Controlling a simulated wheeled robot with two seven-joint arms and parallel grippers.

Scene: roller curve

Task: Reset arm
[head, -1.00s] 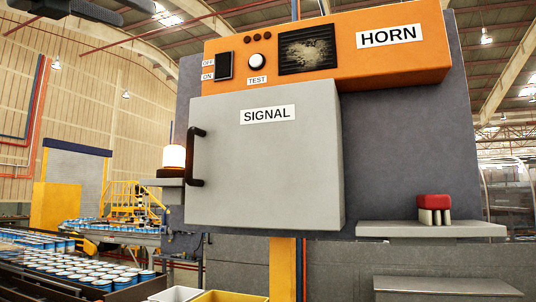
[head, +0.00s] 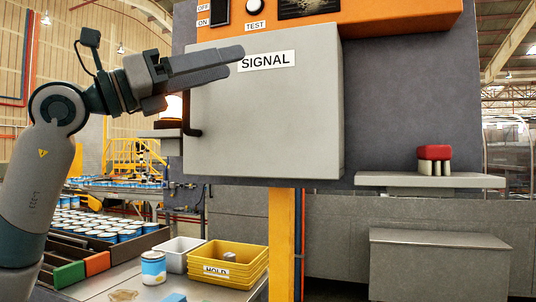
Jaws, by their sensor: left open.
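My left arm comes in from the left, and its gripper (head: 236,61) shows in front of the grey SIGNAL box (head: 270,120). Its two fingers point right, apart and with nothing between them. The fingertips overlap the left end of the SIGNAL label, but I cannot tell whether they touch the box. My right gripper is not in view.
A red-topped object (head: 434,152) stands on a shelf at right. Below are a yellow HOLD bin (head: 228,277), a white bin (head: 172,262), a blue-and-white can (head: 153,268) and several more cans at left. A yellow post (head: 282,240) stands below the box.

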